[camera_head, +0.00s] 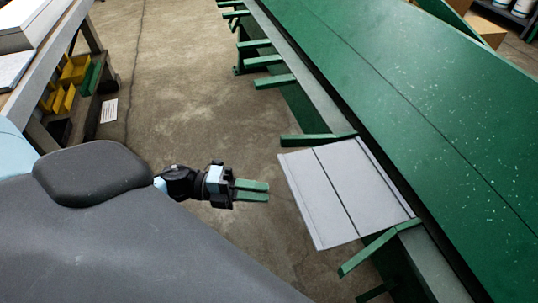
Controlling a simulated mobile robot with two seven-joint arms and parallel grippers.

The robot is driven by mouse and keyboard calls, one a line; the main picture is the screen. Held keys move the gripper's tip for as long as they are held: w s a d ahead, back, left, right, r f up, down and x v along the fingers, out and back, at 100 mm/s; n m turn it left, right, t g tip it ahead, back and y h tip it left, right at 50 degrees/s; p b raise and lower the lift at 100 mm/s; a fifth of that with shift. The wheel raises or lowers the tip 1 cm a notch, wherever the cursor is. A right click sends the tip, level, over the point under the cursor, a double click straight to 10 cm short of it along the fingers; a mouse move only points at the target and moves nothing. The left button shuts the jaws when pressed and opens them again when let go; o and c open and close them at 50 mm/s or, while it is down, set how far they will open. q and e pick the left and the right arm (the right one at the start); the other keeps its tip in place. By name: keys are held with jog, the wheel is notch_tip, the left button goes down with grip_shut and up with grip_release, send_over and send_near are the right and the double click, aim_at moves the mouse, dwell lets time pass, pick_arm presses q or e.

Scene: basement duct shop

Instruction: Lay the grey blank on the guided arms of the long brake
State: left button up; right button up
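The grey blank (330,195) is a flat, pale sheet with a dark line across it. It lies beside the green long brake (430,100), its right edge along the brake's grey front strip. One green arm (305,140) shows at its far edge and another arm (368,252) at its near right corner. Whether the blank rests fully on both cannot be told. My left gripper (268,191) is left of the blank, apart from it, with nothing visible between its green fingers. My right gripper is not in view.
Several more green arms (275,81) stick out from the brake farther back. A workbench (45,60) with yellow bins (75,69) below stands at the left. The concrete floor (180,80) between bench and brake is mostly clear. Cardboard boxes (487,30) stand at the upper right.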

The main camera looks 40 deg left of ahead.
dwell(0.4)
pick_arm(q)
jog(key=s+d+f+n+t+y, duration=0.1)
jog(key=s+f+n+t+y, duration=0.35)
jog(key=n, duration=0.45)
jog(key=s+d+f+n+t+y, duration=0.1)
jog(key=s+f+n+y, duration=0.3)
jog(key=f+n, duration=0.45)
jog(key=s+d+f+n+g+y, duration=0.1)
jog(key=s+f+n+g+y, duration=0.1)
jog(key=s, duration=0.7)
jog(key=s+d+f+n+g+y, duration=0.2)
jog(key=s+f+n+g+y, duration=0.1)
jog(key=s+f+n+g, duration=0.2)
jog(key=s+f+n, duration=0.2)
jog(key=s+n, duration=0.2)
jog(key=shift+s+d, duration=0.15)
jog(key=shift+d, duration=0.05)
